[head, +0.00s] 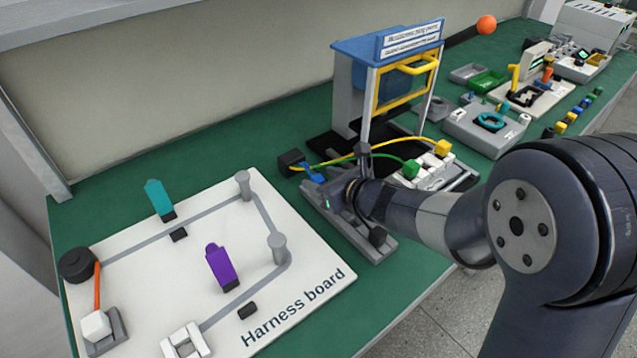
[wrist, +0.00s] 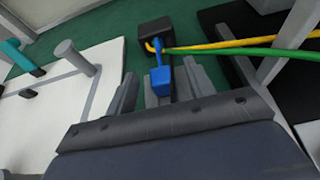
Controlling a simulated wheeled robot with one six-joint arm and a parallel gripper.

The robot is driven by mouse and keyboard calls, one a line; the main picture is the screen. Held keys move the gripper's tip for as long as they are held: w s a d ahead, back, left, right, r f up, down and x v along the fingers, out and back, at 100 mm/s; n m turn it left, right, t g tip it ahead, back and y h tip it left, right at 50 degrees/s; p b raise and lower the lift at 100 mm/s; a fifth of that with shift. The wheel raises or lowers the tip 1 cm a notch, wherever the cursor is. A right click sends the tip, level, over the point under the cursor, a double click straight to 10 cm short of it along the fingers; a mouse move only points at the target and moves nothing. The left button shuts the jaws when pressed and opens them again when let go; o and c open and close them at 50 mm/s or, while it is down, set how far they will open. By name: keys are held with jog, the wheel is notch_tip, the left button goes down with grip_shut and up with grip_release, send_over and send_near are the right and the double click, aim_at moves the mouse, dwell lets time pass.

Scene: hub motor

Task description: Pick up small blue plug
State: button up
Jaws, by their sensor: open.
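The small blue plug (wrist: 163,78) is in the middle of the wrist view, with a short blue lead running up to a dark block (wrist: 155,32). In the head view, blue (head: 312,174) shows beside that block, left of my gripper (head: 334,192). My gripper (wrist: 163,88) is open, with one grey finger on each side of the plug in the wrist view. Gaps show between the plug and both fingers. A grey piece shows just below the plug; I cannot tell whether the plug rests on it. My wrist partly hides this area in the head view.
Yellow and green cables (wrist: 235,47) run right from the dark block. The white harness board (head: 130,262) with posts and teal and purple pieces lies left. A blue-topped frame (head: 385,45) stands behind. Grey trays and small parts occupy the far bench.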

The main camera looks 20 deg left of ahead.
aim_at(319, 179)
jog(key=shift+x, duration=2.3)
jog(key=shift+f, duration=0.15)
jog(key=shift+c, duration=0.2)
jog(key=c, duration=1)
notch_tip(319, 179, up, 10)
jog(key=p, duration=0.3)
jog(key=shift+d, duration=0.15)
